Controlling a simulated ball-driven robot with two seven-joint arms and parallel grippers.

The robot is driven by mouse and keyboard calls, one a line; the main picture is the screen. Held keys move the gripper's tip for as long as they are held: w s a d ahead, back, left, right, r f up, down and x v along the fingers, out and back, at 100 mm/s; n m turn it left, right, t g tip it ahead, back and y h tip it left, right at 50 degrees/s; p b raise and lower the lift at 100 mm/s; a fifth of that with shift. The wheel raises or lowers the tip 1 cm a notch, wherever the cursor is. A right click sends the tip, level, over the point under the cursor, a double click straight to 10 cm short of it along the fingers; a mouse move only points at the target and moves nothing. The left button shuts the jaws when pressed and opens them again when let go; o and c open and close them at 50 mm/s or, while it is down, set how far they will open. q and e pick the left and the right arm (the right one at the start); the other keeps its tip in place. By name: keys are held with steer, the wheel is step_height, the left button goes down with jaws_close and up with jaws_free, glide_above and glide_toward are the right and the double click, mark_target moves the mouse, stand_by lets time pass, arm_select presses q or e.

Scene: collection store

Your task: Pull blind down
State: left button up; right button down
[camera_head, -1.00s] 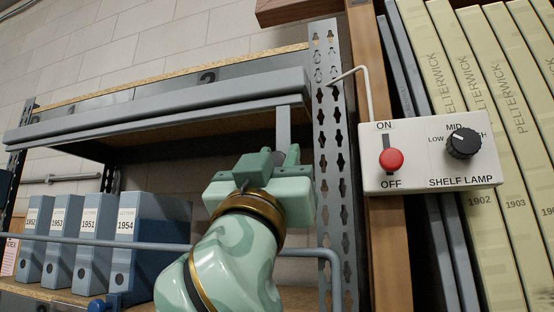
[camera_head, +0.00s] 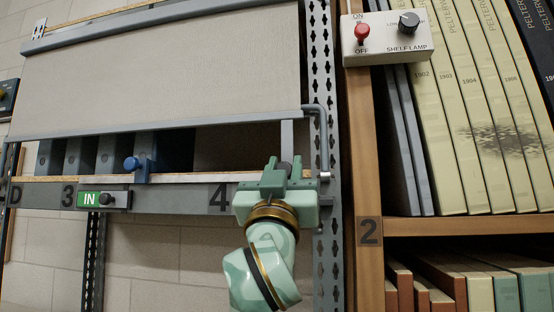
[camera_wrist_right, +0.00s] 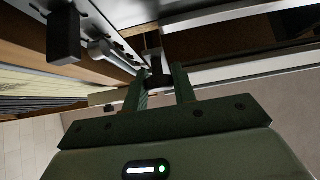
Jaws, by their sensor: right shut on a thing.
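The blind (camera_head: 170,65) is a pale grey sheet drawn down over most of the shelf bay, with a grey bar (camera_head: 160,127) along its lower edge. A grey pull strap (camera_head: 287,140) hangs from the bar's right part. My right gripper (camera_head: 287,172) is shut on the dark knob at the strap's lower end, just in front of the shelf edge. In the right wrist view the dark knob (camera_wrist_right: 157,79) sits between the two green fingers. The lower parts of the blue box files (camera_head: 110,150) show beneath the bar. My left gripper is out of view.
A shelf edge (camera_head: 170,197) with an IN slider (camera_head: 103,199) runs below the blind. A perforated upright (camera_head: 322,90) and a bent rail (camera_head: 321,125) stand close right of my gripper. A lamp switch box (camera_head: 387,40) and tall books (camera_head: 455,110) are further right.

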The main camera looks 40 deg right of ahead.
step_height(320, 180, down, 2)
steer(key=shift+f+b, duration=0.2)
steer(key=shift+b, duration=0.35)
steer(key=shift+f, duration=0.3)
steer(key=c, duration=1.2)
jaws_free()
steer(key=shift+o, duration=0.2)
steer(key=b+v, duration=0.6)
steer(key=v, duration=1)
steer(key=shift+a, duration=0.1)
